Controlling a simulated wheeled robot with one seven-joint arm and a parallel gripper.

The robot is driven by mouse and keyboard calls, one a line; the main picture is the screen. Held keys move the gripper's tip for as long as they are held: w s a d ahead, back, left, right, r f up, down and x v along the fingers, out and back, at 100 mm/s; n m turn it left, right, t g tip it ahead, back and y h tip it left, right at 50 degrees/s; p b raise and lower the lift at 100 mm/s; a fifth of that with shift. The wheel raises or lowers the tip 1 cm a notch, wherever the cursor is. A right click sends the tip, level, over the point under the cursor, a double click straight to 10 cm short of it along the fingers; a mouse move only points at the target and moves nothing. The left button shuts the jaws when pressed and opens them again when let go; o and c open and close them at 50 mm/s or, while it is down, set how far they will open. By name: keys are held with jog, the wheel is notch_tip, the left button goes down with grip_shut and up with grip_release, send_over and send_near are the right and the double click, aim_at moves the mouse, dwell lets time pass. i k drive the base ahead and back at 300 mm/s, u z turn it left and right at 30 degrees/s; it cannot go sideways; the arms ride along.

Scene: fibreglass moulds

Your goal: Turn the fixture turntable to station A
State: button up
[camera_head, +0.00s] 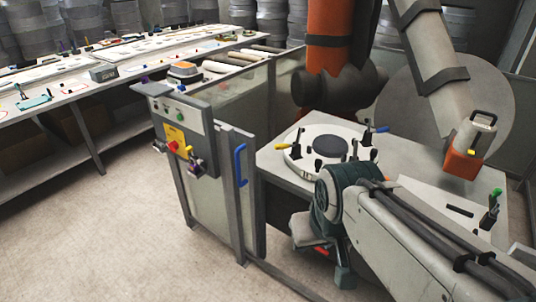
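The fixture turntable is a white round plate (293,153) on a grey table (272,157) right of centre. A dark round disc (330,146) lies at its middle. Several black toggle clamps stand around its rim, one with a yellow tip (281,145) at the left and one with a blue tip (382,129) at the right. A small dark marking shows on the front edge, too small to read. My arm comes in from the lower right and covers part of the turntable's front. My gripper (343,272) hangs below the wrist, in front of the table; its fingers are not clear.
A control panel (183,133) with a red button stands left of the turntable, beside a gate with a blue handle (240,165). An orange and grey industrial arm (330,40) hangs behind the turntable. Long workbenches (60,92) line the left. The floor at lower left is clear.

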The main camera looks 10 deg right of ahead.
aim_at(320, 145)
jog(key=u, duration=0.25)
jog(key=i, duration=1.15)
jog(key=z, duration=1.1)
jog(key=i, duration=0.2)
jog(key=z, duration=0.15)
